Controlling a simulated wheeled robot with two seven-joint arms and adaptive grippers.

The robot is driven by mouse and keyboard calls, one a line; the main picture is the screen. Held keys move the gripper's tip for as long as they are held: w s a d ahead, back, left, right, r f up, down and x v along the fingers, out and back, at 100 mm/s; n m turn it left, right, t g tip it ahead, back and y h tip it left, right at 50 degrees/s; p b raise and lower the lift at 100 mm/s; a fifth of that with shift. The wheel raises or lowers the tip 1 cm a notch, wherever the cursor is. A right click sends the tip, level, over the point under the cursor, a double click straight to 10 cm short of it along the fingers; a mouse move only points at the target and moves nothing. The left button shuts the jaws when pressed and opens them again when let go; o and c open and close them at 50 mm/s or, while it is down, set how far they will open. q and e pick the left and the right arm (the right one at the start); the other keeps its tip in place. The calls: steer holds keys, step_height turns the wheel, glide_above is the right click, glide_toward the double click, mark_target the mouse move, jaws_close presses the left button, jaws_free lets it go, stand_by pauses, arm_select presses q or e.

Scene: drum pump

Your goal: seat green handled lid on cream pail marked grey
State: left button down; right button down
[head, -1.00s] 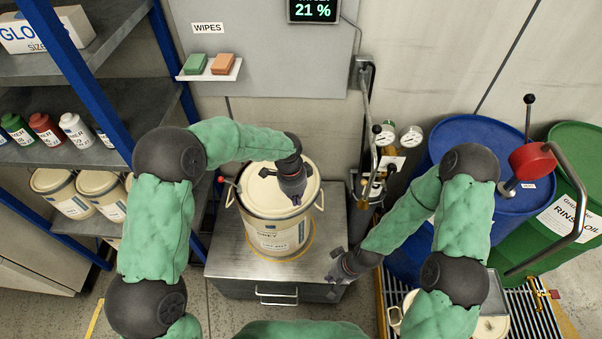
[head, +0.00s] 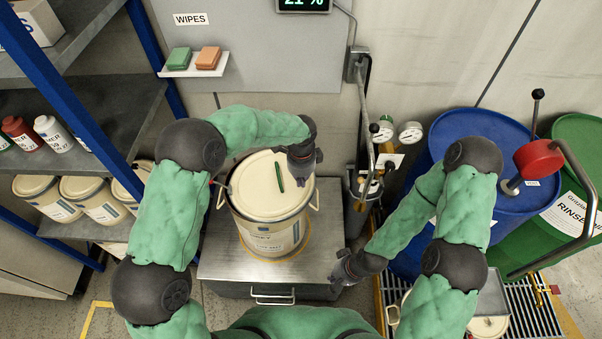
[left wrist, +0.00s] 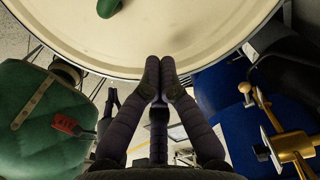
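The cream pail (head: 278,238) with a label stands upright on a steel cabinet. A cream lid (head: 255,190) with a green bar handle (head: 279,177) lies over its mouth. I cannot tell whether its rim is fully down all round. My left gripper (head: 301,176) is at the lid's far right edge, off the handle. In the left wrist view its fingertips (left wrist: 160,64) meet, holding nothing, and overlap the lid's rim (left wrist: 108,68); contact is unclear. The handle (left wrist: 108,5) shows at the top there. My right gripper (head: 345,274) is low at the cabinet's right edge; its fingers are unclear.
The steel cabinet (head: 222,268) has some bare top around the pail. Shelves with several cream pails (head: 100,200) stand at left. A blue drum (head: 480,125) and a green drum (head: 585,150) stand at right. A wipes shelf (head: 195,68) hangs behind.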

mark_target(280, 181)
arm_select(q)
step_height(280, 181, down, 2)
steer(key=shift+s+a, duration=0.1)
steer(key=shift+w+a+r+b, duration=0.1)
steer(key=shift+w+a+b, duration=0.1)
steer(key=shift+a, duration=0.45)
steer(key=shift+w+a+r+b, duration=0.1)
steer(key=shift+a+b, duration=0.05)
steer(key=shift+a, duration=0.45)
steer(key=shift+a+r, duration=0.1)
steer(key=shift+a, duration=0.55)
steer(key=a+p, duration=0.1)
steer(key=a, duration=0.1)
steer(key=shift+w+a+r, duration=0.1)
steer(key=shift+a, duration=0.4)
